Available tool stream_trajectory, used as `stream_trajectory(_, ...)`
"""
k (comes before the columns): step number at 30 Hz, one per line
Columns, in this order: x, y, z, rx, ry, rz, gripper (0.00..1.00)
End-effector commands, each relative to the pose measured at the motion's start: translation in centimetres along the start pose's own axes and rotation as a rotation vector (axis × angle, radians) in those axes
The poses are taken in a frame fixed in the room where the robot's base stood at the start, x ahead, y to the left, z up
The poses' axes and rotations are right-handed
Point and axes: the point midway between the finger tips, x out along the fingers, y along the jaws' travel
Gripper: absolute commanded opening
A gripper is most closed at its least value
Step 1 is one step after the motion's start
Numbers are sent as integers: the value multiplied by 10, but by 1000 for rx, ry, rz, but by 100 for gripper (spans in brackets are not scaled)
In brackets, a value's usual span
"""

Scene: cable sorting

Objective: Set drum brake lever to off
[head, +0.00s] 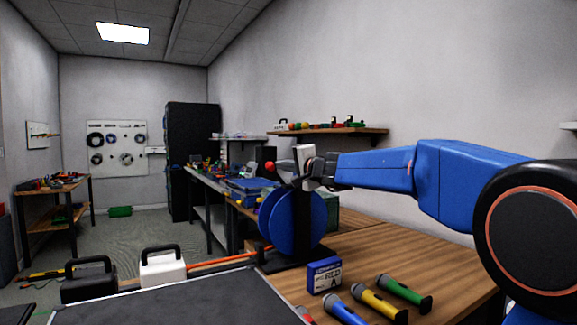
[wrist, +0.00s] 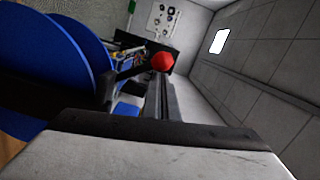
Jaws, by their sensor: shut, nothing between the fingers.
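The cable drum (head: 296,225) has large blue flanges and stands upright on a dark stand on the wooden bench. Its blue flange fills the left of the wrist view (wrist: 35,55). The brake lever shows as a dark arm with a red knob (wrist: 162,62), and the knob also shows in the head view (head: 269,167). My gripper (head: 282,165) is shut and empty, at the top of the drum beside the red knob. In the wrist view the closed fingers (wrist: 160,88) point toward the knob. I cannot tell whether they touch it. No lever position marking is readable.
White and black cases (head: 162,268) stand at left. A wall shelf (head: 335,132) is behind.

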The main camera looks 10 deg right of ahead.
Motion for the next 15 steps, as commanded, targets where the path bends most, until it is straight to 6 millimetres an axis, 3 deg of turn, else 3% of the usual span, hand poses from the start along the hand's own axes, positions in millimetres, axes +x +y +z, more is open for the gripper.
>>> stream_trajectory(10,2,6,20,-253,0,29,0)
stream_trajectory(15,3,8,24,-253,0,28,0)
